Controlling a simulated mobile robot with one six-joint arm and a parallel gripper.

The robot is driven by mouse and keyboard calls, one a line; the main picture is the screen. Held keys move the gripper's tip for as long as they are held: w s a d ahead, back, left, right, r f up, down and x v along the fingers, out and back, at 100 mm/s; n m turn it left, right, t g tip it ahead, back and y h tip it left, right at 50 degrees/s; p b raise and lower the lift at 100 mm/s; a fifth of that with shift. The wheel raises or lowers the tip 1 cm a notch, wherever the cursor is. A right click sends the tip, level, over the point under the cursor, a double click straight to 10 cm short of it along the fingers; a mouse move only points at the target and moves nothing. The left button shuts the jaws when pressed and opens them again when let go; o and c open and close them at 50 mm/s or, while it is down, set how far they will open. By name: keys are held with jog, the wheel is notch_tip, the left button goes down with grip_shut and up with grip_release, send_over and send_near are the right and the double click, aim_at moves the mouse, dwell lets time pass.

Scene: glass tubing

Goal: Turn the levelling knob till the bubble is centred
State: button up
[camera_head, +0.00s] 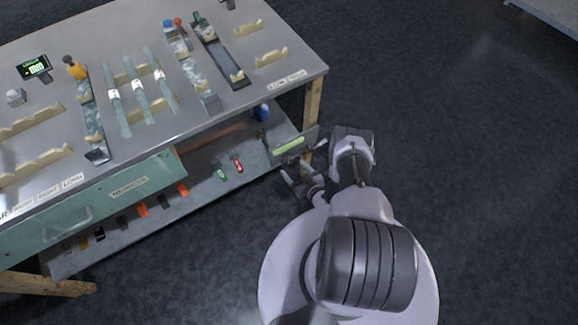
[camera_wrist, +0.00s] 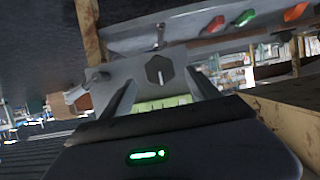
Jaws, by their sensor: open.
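A grey levelling plate (camera_head: 308,138) hangs at the near right corner of the bench, bearing a yellow-green vial (camera_head: 289,147). In the wrist view a dark hexagonal knob (camera_wrist: 160,70) with a pale line across it stands on the plate. The vial (camera_wrist: 163,103) shows just below it there, partly hidden by my gripper. I cannot make out the bubble in either view. My gripper (camera_head: 301,180) is open and empty just below the plate. In the wrist view its two fingers frame the vial and point toward the knob, with a visible gap between them.
The bench top (camera_head: 215,118) carries glass tubes on wooden cradles. A lower shelf (camera_head: 205,193) holds several coloured tools and a blue bottle (camera_head: 261,112). A wooden leg (camera_head: 313,100) stands close to the plate. The floor (camera_head: 450,130) to the right is clear.

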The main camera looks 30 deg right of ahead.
aim_at(289, 163)
jog(key=b+x, duration=0.1)
jog(key=x, duration=0.3)
jog(key=shift+w+f, duration=0.1)
jog(key=shift+w, duration=0.2)
jog(key=shift+c, duration=0.4)
jog(key=c, duration=1.3)
jog(key=shift+d+f+m+y, duration=0.1)
jog(key=shift+m+y, duration=1.4)
jog(key=shift+m, duration=0.5)
